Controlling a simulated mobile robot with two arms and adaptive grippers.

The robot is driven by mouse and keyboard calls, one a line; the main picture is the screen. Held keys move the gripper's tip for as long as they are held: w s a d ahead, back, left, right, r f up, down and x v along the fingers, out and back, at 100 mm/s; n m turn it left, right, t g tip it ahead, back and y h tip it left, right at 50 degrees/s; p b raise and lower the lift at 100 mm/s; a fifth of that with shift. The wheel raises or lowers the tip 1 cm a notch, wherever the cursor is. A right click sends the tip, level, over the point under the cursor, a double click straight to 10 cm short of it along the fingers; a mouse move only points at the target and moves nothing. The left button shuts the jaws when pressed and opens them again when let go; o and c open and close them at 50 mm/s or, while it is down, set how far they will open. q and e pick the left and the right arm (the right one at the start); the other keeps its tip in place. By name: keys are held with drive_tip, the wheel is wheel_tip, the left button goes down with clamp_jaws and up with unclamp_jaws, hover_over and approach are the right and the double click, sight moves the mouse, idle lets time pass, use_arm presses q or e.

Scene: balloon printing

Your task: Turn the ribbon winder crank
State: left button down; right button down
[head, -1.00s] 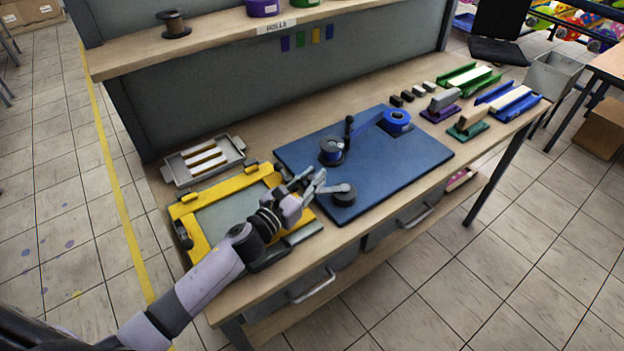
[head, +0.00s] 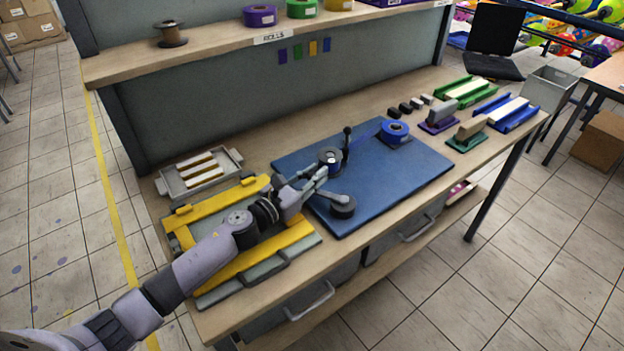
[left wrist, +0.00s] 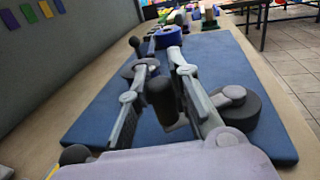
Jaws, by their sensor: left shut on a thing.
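The ribbon winder sits on a blue board (head: 400,180). Its crank has a black round hub (head: 343,208) and a grey arm (head: 328,196) pointing left toward my gripper. My left gripper (head: 316,181) is shut on the crank's upright black handle. In the left wrist view the handle (left wrist: 162,100) stands between the two fingers, with the hub (left wrist: 236,106) just right of them. In the head view the fingers mostly hide the handle. A dark spool (head: 330,158) and a black-knobbed post (head: 346,143) stand behind. A blue ribbon roll (head: 394,132) sits at the far side. My right gripper is not in view.
A yellow frame (head: 205,208) lies under my left arm, with a grey tray (head: 235,158) behind it. Stamps (head: 467,133) and coloured holders (head: 512,112) stand at the right. The board's front right part is clear. A shelf (head: 230,42) runs along the back.

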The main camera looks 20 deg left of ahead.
use_arm(q)
drive_tip(key=shift+w+a+r, duration=0.15)
drive_tip(key=shift+w, duration=0.15)
drive_tip(key=c, duration=1.4)
unclamp_jaws()
drive_tip(key=shift+c, duration=0.2)
drive_tip(key=shift+s, duration=0.1)
drive_tip(key=v, duration=1.2)
